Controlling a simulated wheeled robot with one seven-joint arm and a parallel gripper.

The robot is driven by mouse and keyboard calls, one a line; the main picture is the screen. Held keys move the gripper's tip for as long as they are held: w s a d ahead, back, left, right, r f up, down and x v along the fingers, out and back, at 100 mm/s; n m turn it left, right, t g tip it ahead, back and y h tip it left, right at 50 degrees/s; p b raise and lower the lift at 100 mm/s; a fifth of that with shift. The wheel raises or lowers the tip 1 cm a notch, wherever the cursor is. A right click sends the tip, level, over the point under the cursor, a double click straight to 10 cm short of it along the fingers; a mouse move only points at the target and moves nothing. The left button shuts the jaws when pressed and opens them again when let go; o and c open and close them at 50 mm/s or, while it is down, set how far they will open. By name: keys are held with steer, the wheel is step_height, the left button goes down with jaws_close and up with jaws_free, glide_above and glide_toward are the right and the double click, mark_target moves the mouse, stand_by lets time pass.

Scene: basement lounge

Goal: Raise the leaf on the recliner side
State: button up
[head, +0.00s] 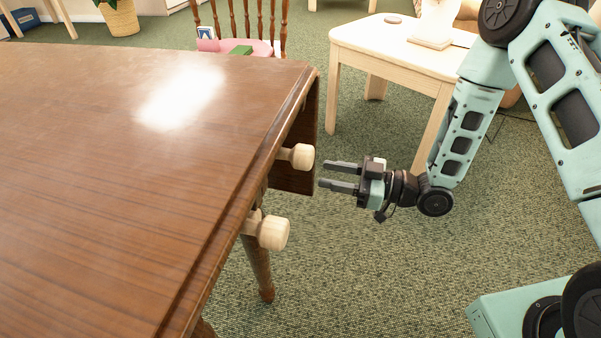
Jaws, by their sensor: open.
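The brown wooden table (90,200) fills the left of the head view, its top flat. A dark brown leaf (304,125) hangs straight down below the table's far right corner, partly hidden by the tabletop edge. Two pale wooden knobs, a farther one (298,156) and a nearer one (270,232), stick out from under the table's right edge. My gripper (324,174) is open and empty, its fingers pointing left towards the farther knob. A gap separates the fingertips from that knob and the leaf.
A pale side table (400,48) stands behind my arm. A chair with a pink seat (262,47) stands beyond the brown table. A tan piece of seating shows partly at the top right. Green carpet (350,275) is open right of the brown table.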

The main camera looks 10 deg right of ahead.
steer(key=b+x, duration=0.1)
steer(key=x, duration=0.6)
steer(key=shift+a+b, duration=0.3)
steer(key=shift+b, duration=0.05)
steer(key=shift+c, duration=0.3)
steer(key=shift+w, duration=0.1)
jaws_close()
